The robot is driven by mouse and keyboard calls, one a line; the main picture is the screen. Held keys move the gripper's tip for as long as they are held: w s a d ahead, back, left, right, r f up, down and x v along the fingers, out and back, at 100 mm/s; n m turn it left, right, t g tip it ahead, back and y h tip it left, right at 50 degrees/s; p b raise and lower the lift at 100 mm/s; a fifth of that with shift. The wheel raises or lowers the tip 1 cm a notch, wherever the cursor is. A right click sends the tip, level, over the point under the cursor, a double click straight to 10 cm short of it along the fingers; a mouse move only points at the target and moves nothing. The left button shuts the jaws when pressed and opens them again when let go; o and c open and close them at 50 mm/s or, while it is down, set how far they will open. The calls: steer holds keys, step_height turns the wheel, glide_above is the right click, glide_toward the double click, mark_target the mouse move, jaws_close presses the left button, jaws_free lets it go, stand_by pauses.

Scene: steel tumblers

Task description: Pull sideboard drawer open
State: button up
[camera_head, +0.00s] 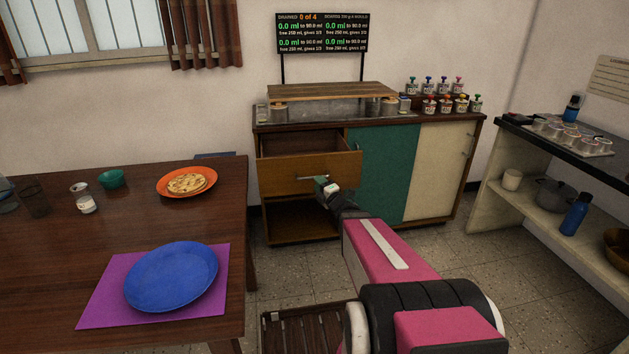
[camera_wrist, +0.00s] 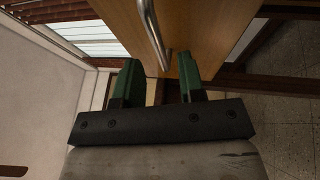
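The sideboard (camera_head: 415,118) stands against the back wall. Its wooden drawer (camera_head: 292,172) at the upper left is pulled out, and its inside shows from above. The drawer's metal bar handle (camera_head: 312,178) is on the front panel. My gripper (camera_head: 325,186) is at the drawer front, close to the right part of the handle. In the wrist view, the green fingers of my gripper (camera_wrist: 161,72) are spread apart. The handle (camera_wrist: 152,32) reaches down toward the gap between them, and I see no finger clearly pressed on it. The drawer front (camera_wrist: 195,30) lies just beyond the fingertips.
An open compartment (camera_head: 300,220) is below the drawer, with a green door (camera_head: 383,175) to its right. The dining table (camera_head: 225,260) is at left with plates. A slatted wooden stool (camera_head: 312,330) is below my arm. A shelf unit (camera_head: 560,150) stands at right.

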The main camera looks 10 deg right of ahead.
steer(key=v, duration=0.6)
steer(key=s+d+f+m+g+h, duration=0.1)
steer(key=d+f+m+g+h, duration=0.1)
steer(key=f+m+g+h, duration=0.45)
steer(key=d+f+m+g+h, duration=0.15)
steer(key=m+h, duration=0.25)
steer(key=m, duration=0.5)
steer(key=s+a+f+m+g+y, duration=0.1)
steer(key=s+a+m+g, duration=0.2)
steer(key=s, duration=0.4)
steer(key=s+a+m+g+y, duration=0.1)
steer(key=s+a+m+g, duration=0.3)
steer(key=s+g, duration=0.3)
steer(key=shift+s+a+f+m+y, duration=0.25)
steer(key=shift+s+f+m+y, duration=0.1)
steer(key=shift+s+f+m, duration=0.1)
